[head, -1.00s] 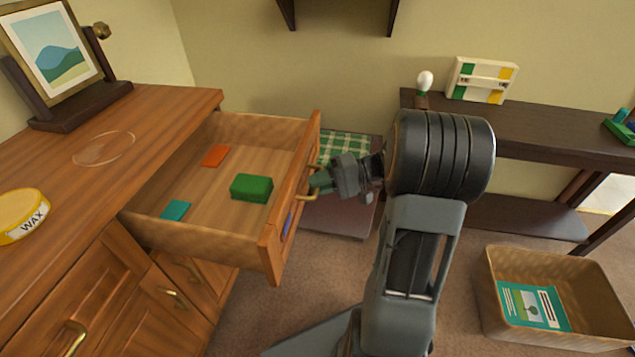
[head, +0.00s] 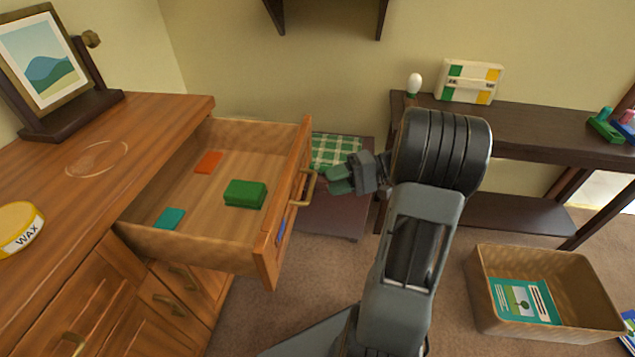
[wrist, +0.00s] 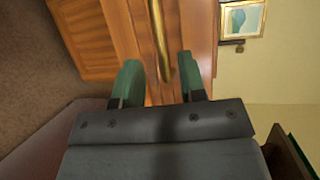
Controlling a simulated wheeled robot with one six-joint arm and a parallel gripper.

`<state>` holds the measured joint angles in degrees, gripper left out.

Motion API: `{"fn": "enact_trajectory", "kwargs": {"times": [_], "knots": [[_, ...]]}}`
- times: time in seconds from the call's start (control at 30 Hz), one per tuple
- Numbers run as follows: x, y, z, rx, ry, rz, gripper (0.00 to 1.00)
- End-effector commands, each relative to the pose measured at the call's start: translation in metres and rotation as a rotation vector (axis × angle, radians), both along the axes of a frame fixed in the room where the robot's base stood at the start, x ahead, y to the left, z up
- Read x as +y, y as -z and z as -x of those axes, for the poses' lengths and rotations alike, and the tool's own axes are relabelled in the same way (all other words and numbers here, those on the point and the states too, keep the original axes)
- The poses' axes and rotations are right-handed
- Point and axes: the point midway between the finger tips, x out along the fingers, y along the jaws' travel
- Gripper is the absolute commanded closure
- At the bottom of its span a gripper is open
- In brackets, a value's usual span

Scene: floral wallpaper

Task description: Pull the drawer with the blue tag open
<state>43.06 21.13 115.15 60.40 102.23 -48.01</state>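The drawer (head: 265,262) with a blue tag (head: 281,226) on its front stands well open from the wooden cabinet. Inside lie a green block (head: 245,194), an orange piece (head: 208,162) and a teal piece (head: 169,218). Its brass handle (head: 305,188) is on the front. My gripper (head: 334,179) is just to the right of the handle, apart from it. In the wrist view its two green fingers (wrist: 160,82) are spread and empty, with the brass handle (wrist: 161,40) ahead of them.
A low table with a green checked cloth (head: 336,150) stands behind my gripper. A dark shelf table (head: 540,130) is at the right, with a basket (head: 487,308) on the floor before it. A wax tin (head: 18,228) and a picture stand (head: 70,118) sit on the cabinet.

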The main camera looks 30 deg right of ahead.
Motion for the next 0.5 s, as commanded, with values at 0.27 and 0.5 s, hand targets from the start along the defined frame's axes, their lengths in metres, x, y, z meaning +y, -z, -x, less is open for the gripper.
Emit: {"fn": "enact_trajectory", "kwargs": {"times": [0.27, 0.5], "knots": [[-0.049, -0.011, 0.011, 0.000, 0.003, -0.001, 0.62], [-0.070, -0.014, 0.015, -0.001, 0.001, 0.000, 0.62]]}}
